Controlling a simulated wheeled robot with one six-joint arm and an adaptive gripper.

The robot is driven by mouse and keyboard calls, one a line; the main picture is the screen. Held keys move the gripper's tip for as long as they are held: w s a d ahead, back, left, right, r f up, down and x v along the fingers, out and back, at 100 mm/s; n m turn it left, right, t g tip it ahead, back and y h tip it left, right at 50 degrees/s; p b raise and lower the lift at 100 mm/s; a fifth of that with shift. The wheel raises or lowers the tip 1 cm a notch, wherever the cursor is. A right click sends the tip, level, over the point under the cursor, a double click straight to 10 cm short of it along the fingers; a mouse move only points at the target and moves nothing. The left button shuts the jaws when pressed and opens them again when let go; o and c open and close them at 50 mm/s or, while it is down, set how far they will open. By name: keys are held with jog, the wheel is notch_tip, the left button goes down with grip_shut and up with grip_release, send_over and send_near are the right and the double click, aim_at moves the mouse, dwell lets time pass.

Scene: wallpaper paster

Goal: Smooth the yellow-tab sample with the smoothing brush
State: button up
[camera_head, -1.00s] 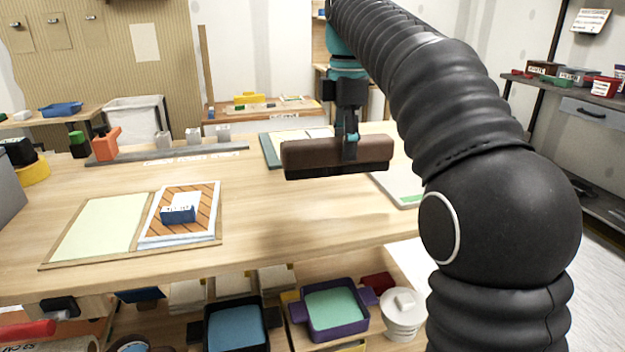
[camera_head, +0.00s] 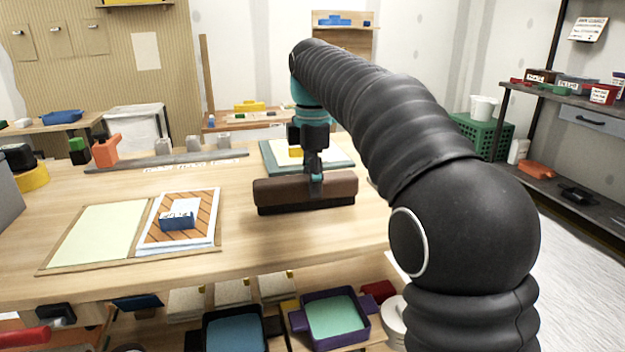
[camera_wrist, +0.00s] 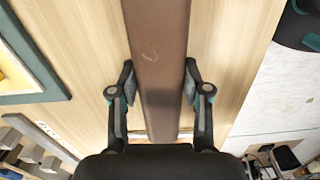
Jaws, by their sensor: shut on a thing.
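My gripper (camera_head: 315,178) is shut on the smoothing brush (camera_head: 280,189), a wide brown bar with a dark lower edge. In the head view the brush is level, low over the middle of the table; I cannot tell whether it touches the wood. In the wrist view the brown brush (camera_wrist: 158,50) runs between the two fingers. Behind it lies a teal-edged board (camera_head: 345,160) with a pale sheet and a yellow tab (camera_head: 295,151), partly hidden by my arm. The board's teal edge also shows in the wrist view (camera_wrist: 45,65).
At the left lies an open board with a pale green panel (camera_head: 100,232) and a wood-patterned sheet (camera_head: 205,205) bearing a blue block (camera_head: 177,222). A grey rail (camera_head: 165,162) with an orange holder (camera_head: 105,152) stands behind. Bare table (camera_head: 235,235) lies between.

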jog(key=o, duration=1.2)
jog(key=shift+f, duration=0.1)
jog(key=shift+f+b, duration=0.2)
jog(key=shift+b, duration=0.35)
